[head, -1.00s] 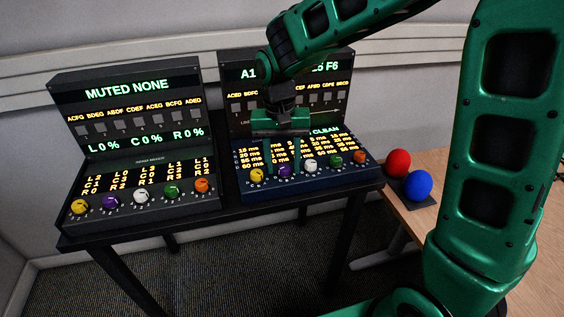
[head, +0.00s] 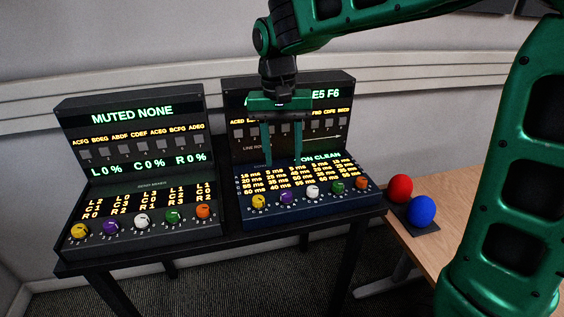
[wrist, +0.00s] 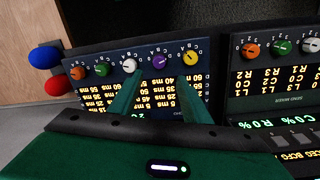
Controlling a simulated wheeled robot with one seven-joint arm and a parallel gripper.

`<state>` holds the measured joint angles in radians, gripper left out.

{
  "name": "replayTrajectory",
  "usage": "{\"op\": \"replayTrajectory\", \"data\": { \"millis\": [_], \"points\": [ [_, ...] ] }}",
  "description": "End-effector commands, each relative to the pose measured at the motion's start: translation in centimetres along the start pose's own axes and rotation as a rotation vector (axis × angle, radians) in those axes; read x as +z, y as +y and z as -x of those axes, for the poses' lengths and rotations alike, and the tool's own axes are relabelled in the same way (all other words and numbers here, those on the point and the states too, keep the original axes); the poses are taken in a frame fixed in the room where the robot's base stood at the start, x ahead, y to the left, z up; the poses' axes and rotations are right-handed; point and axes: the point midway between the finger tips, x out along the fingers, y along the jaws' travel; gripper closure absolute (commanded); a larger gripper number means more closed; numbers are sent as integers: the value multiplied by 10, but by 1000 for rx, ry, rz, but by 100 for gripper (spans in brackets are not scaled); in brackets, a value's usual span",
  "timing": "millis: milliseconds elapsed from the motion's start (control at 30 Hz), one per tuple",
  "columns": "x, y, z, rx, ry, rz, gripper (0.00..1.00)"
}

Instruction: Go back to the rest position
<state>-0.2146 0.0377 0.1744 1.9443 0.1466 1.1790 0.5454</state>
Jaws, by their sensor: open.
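My gripper (head: 283,146) is green with two parallel fingers pointing down, held above the blue panel in the head view. The fingers are apart and nothing is between them. The blue right-hand panel (head: 330,206) carries yellow, purple, white, green and orange knobs in a row and yellow "ms" readings. The gripper hides part of its upright display (head: 237,102). In the wrist view the fingers (wrist: 158,100) reach over the readings, towards the white knob (wrist: 130,65) and the yellow knob (wrist: 191,57); I cannot tell their exact height above the panel.
A dark left console (head: 137,232) reads "MUTED NONE" and has its own row of knobs. Both stand on a black table (head: 85,262). A wooden desk (head: 455,205) at right holds a red ball (head: 400,187) and a blue ball (head: 422,210). The wall is behind.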

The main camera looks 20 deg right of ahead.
Motion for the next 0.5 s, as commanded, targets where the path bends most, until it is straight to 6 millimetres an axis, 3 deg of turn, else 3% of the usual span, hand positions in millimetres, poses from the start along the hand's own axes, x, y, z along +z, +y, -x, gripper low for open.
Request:
{"op": "replayTrajectory", "data": {
  "millis": [333, 433, 500],
  "points": [
    [0, 7, 0, 1, 1, -6, 56],
    [1, 35, -1, 7, 5, -27, 56],
    [4, 70, -4, 12, 8, -53, 56]
  ]
}}
